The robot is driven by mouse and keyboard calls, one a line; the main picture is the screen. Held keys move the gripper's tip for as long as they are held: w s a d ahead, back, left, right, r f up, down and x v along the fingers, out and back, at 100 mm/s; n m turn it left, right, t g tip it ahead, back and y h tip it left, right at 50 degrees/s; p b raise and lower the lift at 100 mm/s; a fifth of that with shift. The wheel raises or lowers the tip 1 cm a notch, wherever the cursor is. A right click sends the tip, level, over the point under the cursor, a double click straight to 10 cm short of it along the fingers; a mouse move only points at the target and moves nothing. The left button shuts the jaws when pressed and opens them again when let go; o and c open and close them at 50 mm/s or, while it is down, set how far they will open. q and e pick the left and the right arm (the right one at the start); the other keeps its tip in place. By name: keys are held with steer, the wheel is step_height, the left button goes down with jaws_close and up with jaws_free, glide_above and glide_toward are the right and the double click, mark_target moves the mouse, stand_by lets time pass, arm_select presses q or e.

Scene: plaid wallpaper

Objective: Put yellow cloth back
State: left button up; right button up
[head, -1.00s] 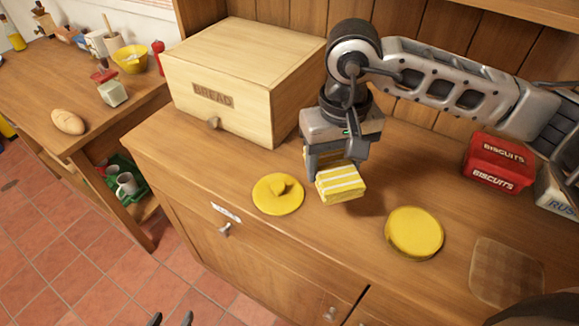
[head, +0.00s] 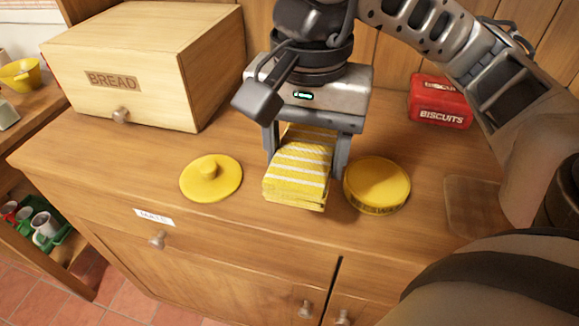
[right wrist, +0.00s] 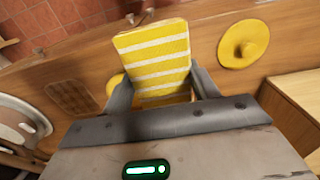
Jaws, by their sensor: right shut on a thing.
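The yellow cloth (head: 298,172) has white stripes and is folded into a thick pad. My right gripper (head: 306,168) is shut on it, one finger on each side, over the wooden counter between two round yellow things. The cloth also fills the middle of the right wrist view (right wrist: 154,55), between the fingers (right wrist: 165,88). In the head view I cannot tell whether its lower edge touches the counter. My left gripper is not in view.
A yellow lid with a knob (head: 210,178) lies left of the cloth, and a round yellow tin (head: 377,186) stands close on its right. A wooden bread box (head: 150,70) stands back left. A red biscuits tin (head: 440,102) stands back right. A label (head: 154,217) marks the counter's front.

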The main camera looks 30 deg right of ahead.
mark_target(298, 128)
steer(key=w, duration=0.1)
steer(key=w+d+f, duration=0.2)
steer(key=w, duration=0.1)
steer(key=shift+f, duration=0.1)
steer(key=w+f, duration=0.2)
steer(key=w+d+f, duration=0.1)
steer(key=w+f, duration=0.1)
steer(key=f, duration=0.1)
steer(key=shift+d, duration=0.2)
steer(key=f, duration=0.3)
steer(key=shift+w+d+f, duration=0.1)
steer(key=shift+w+d, duration=0.05)
steer(key=shift+w, duration=0.1)
steer(key=shift+f, duration=0.25)
steer(key=shift+f, duration=0.2)
steer(key=o, duration=0.9)
